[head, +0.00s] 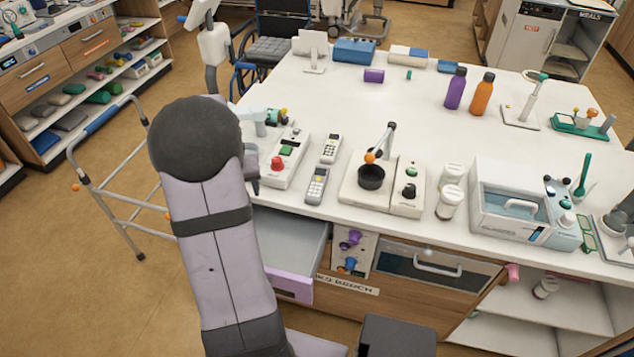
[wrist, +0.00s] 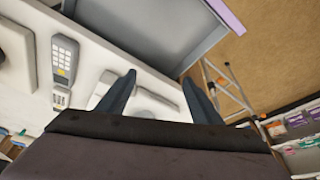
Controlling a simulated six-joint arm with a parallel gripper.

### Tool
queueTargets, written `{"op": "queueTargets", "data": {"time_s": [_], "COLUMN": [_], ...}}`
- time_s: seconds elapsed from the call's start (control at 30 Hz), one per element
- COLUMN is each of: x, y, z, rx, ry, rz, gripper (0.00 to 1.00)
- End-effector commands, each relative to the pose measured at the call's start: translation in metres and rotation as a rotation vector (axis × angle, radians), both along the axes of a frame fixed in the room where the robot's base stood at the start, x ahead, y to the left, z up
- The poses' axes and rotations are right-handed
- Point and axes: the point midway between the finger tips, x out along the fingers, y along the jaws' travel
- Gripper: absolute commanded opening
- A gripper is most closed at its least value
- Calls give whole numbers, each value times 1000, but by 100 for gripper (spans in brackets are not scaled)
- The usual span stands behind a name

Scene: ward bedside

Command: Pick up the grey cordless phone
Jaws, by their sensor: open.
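Two handsets with keypads lie side by side on the white table. The nearer one, a grey cordless phone (head: 316,186), lies by the table's front edge above the open drawer. In the wrist view the phone (wrist: 64,62) is left of the fingers, apart from them. The second, paler handset (head: 330,148) lies just behind it and also shows lower in the wrist view (wrist: 60,97). My gripper (wrist: 158,78) is open and empty, its two dark fingers spread above the table's edge area. In the head view my arm hides most of it.
A white device with a red knob (head: 283,162) stands left of the handsets. A stand with a black cup (head: 370,178) is to their right. An open drawer (head: 290,243) juts out below the table edge; it shows at the top of the wrist view (wrist: 155,38).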

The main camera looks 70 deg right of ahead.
Motion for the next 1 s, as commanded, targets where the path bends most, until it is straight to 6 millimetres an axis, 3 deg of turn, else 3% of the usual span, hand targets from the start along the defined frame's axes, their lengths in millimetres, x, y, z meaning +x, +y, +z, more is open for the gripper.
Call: {"op": "queueTargets", "data": {"time_s": [0.03, 0.2, 0.4, 0.57, 1.0], "x": [-28, -103, -156, -167, -165], "y": [-30, -94, -125, -131, -138], "z": [-1, -1, -2, -1, -21], "rx": [-6, -27, -40, -43, -43], "ry": [-3, -10, -14, -14, -14], "rz": [-85, -284, -404, -428, -426], "gripper": [59, 59, 59, 59, 59]}}
